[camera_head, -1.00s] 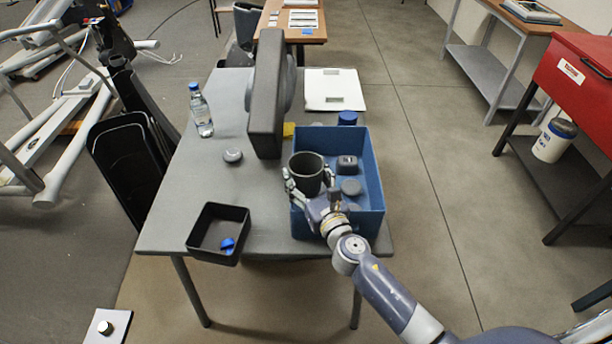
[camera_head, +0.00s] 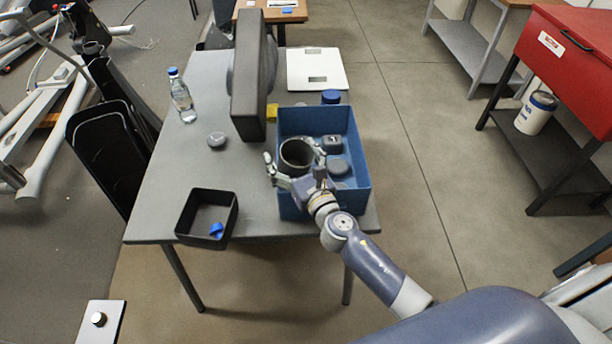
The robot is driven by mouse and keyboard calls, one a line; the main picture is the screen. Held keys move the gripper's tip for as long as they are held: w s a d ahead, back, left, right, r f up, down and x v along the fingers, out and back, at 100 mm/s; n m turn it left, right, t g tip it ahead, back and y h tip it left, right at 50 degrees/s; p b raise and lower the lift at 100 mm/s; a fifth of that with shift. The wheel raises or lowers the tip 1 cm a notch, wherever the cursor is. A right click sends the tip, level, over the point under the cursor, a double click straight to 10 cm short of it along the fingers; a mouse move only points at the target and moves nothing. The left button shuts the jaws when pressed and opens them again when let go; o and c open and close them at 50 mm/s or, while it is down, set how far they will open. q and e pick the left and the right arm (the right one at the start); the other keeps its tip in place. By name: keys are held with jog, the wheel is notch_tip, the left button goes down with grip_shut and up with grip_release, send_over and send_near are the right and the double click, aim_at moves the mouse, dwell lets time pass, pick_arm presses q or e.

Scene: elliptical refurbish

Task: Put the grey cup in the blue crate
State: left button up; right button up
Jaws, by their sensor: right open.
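The grey cup (camera_head: 295,155) is upright at the left side of the blue crate (camera_head: 353,150), within its outline and low among its walls. My right gripper (camera_head: 296,166) is open, with its fingers spread on either side of the cup. The fingers and wrist hide the cup's lower part, so I cannot tell whether they touch it. The crate stands on the grey table (camera_head: 165,195) near its right edge. My left gripper is not in view.
Several dark items (camera_head: 337,167) lie in the crate's right half. A dark upright panel (camera_head: 248,80) stands behind it. A black bin (camera_head: 207,216) with a blue piece, a round grey item (camera_head: 216,140) and a bottle (camera_head: 182,96) are on the left of the table.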

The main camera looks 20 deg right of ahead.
jog(key=s, duration=0.3)
jog(key=s+b, duration=0.1)
jog(key=s, duration=0.3)
jog(key=s+d+b, duration=0.1)
jog(key=s, duration=0.2)
jog(key=shift+s+d+f, duration=0.1)
jog(key=shift+s+f, duration=0.05)
jog(key=shift+s, duration=0.15)
jog(key=shift+s+d, duration=0.1)
jog(key=shift+s, duration=0.55)
